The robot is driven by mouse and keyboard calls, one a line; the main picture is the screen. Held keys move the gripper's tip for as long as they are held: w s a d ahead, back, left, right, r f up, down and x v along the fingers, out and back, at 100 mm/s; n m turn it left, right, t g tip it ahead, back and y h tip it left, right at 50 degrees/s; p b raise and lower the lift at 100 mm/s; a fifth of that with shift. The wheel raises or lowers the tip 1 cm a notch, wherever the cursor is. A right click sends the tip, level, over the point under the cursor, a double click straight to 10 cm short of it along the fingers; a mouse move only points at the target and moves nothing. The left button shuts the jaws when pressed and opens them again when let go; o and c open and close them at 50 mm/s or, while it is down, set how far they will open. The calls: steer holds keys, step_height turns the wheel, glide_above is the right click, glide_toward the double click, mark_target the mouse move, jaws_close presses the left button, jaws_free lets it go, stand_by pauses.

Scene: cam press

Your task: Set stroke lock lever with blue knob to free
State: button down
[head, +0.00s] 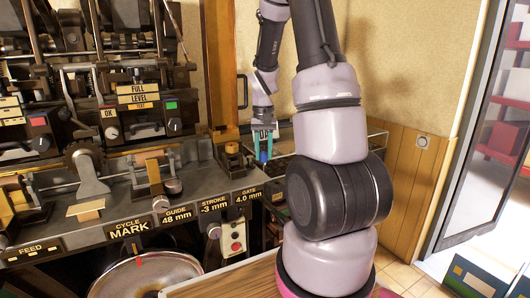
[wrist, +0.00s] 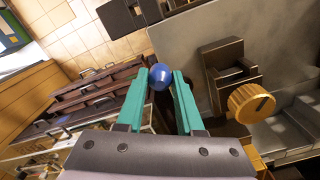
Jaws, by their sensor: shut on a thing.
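The blue knob (wrist: 160,76) of the lever sits between the tips of my gripper's two teal fingers (wrist: 165,84) in the wrist view. My gripper is shut on it. In the head view my gripper (head: 264,150) hangs at the right end of the press, with the blue knob (head: 263,157) showing between its fingers. The lever's arm below the knob is mostly hidden, so its exact setting cannot be told. A sign reading "UP" (head: 264,134) is partly visible by the gripper.
A yellow round knob (wrist: 251,103) on a dark block stands to the right in the wrist view. The press front has a label reading "STROKE -3 mm" (head: 213,206) and a box with a red button (head: 236,246). A glass-sided bin (head: 285,140) lies behind the gripper.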

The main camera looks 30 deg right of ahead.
steer(key=a+m, duration=0.2)
steer(key=m, duration=0.1)
steer(key=shift+s+m, duration=0.15)
steer(key=shift+m, duration=0.15)
steer(key=shift+a+m, duration=0.5)
steer(key=shift+m, duration=0.4)
steer(key=shift+a+m, duration=0.5)
steer(key=shift+m, duration=0.4)
steer(key=c, duration=0.5)
jaws_free()
steer(key=shift+c, duration=0.2)
